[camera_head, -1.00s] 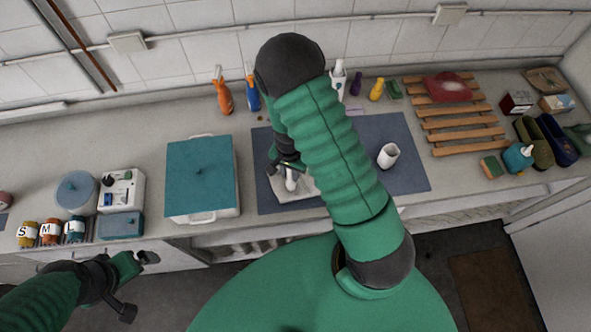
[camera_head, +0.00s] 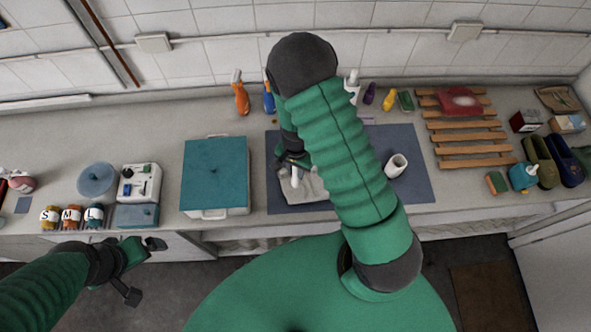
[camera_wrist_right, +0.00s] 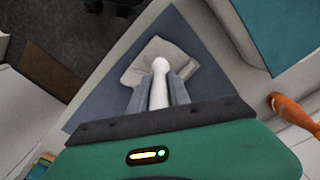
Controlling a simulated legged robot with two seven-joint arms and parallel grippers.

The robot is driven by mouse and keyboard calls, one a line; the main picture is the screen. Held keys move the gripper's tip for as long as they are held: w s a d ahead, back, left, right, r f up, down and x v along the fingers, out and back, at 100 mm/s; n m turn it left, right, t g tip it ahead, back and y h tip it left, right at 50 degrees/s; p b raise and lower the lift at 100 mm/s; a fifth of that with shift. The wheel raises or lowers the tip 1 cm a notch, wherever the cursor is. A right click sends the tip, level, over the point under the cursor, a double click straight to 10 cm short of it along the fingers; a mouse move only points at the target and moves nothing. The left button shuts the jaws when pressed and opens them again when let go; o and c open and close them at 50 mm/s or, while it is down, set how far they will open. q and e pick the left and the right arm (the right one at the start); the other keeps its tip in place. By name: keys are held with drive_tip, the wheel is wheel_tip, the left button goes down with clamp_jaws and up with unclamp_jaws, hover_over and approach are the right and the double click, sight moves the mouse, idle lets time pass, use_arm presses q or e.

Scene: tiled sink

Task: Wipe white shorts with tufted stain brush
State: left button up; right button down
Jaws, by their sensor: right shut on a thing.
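The white shorts (camera_head: 312,190) lie as a pale, rumpled cloth on the blue-grey mat, partly hidden by my right arm in the head view; they also show in the right wrist view (camera_wrist_right: 181,53). My right gripper (camera_head: 287,160) is above the shorts, its fingers closed on a white brush handle (camera_head: 294,177). In the right wrist view the rounded white brush (camera_wrist_right: 159,72) sits between the two grey fingers and overlaps the shorts; its bristles are hidden, so contact is unclear. My left gripper (camera_head: 142,270) is away from the shorts, at the counter's front edge; its opening is unclear.
The mat (camera_head: 415,150) also holds a white cup (camera_head: 396,166). A teal-lidded box (camera_head: 215,175) stands left of it, a wooden rack (camera_head: 470,137) right. An orange spray bottle (camera_head: 240,95) and other bottles stand behind. Jars (camera_head: 72,217) are at far left.

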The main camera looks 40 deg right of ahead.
drive_tip(key=shift+r, duration=0.25)
wheel_tip(320, 180, up, 3)
drive_tip(key=shift+p, duration=1.2)
